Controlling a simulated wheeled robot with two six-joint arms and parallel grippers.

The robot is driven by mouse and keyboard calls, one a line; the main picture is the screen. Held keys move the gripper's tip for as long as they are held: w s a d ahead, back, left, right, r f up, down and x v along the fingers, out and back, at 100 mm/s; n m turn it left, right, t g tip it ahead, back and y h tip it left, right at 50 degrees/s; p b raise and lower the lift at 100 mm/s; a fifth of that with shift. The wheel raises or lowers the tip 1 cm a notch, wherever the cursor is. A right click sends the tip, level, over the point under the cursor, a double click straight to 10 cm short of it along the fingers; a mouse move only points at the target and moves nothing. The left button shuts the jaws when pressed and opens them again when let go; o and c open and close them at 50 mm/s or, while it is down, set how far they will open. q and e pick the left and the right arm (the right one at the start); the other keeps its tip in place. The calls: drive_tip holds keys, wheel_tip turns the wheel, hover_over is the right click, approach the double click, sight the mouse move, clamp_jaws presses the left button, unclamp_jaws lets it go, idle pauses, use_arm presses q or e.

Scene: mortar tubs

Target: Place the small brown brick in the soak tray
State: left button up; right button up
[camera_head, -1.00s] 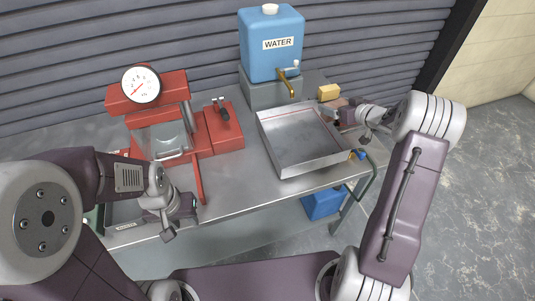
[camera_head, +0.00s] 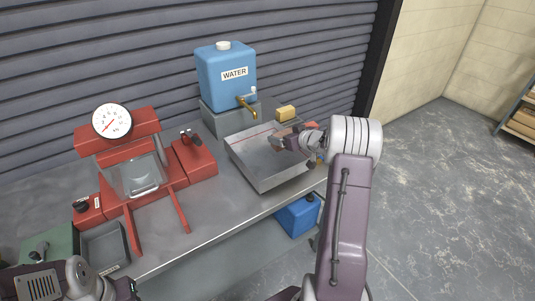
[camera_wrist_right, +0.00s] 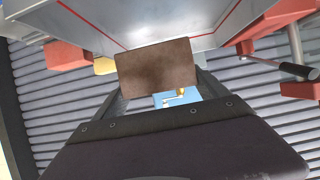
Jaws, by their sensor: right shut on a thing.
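My right gripper (camera_head: 278,143) is shut on the small brown brick (camera_wrist_right: 157,67), which shows as a flat brown face between the fingers in the right wrist view. In the head view the gripper and my wrist mostly hide the brick. The gripper is over the right part of the soak tray (camera_head: 247,169), a shallow metal tray with a red line inside. The tray wall also shows at the top of the wrist view (camera_wrist_right: 175,22). I cannot tell the brick's height above the tray floor. My left gripper (camera_head: 118,290) is at the bottom left, its fingertips unclear.
A blue water tank (camera_head: 226,78) with a brass tap stands behind the tray. A yellow block (camera_head: 285,113) sits behind the tray's far right. A red press (camera_head: 128,165) with a gauge stands on the left. A grey bin (camera_head: 105,247) is at the front left.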

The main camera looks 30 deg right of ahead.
drive_tip(key=w+a+f, duration=0.2)
drive_tip(key=w+a+f+b, duration=0.1)
drive_tip(key=w, duration=0.1)
drive_tip(key=shift+w+a+f, duration=0.35)
drive_tip(key=shift+f, duration=0.05)
drive_tip(key=shift+w+a, duration=0.15)
drive_tip(key=shift+w, duration=0.05)
wheel_tip(320, 180, down, 4)
drive_tip(key=shift+s+r+b, duration=0.1)
drive_tip(key=shift+b, duration=0.3)
drive_tip(key=shift+f, duration=0.2)
drive_tip(key=shift+f, duration=0.1)
drive_tip(key=o, duration=1.8)
drive_tip(key=shift+c, duration=0.2)
